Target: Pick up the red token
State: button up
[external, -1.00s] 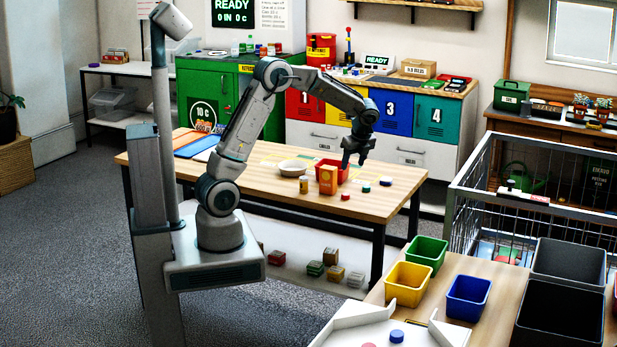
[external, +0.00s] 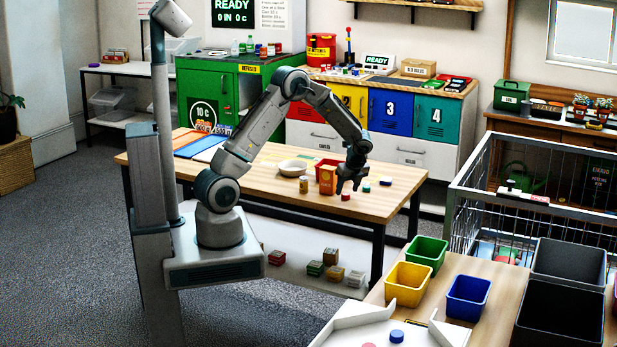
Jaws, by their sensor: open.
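The red token (external: 346,197) is a small red piece on the wooden table, near its front right edge. My gripper (external: 347,188) points down just above it, open, with its fingers close to the token. I cannot tell whether the fingers touch it or reach around it. A green token (external: 366,187) and a blue token (external: 385,181) lie to the right of the gripper.
An orange box (external: 327,181) stands just left of the gripper, with a small jar (external: 303,185) beside it. A red bin (external: 322,163) is behind, partly hidden. A white bowl (external: 292,168) sits further left. The wooden table's (external: 408,178) right end is clear.

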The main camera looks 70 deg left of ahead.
jog(key=shift+x, duration=1.05)
jog(key=c, duration=1)
jog(key=shift+r, duration=0.1)
jog(key=shift+c, duration=0.2)
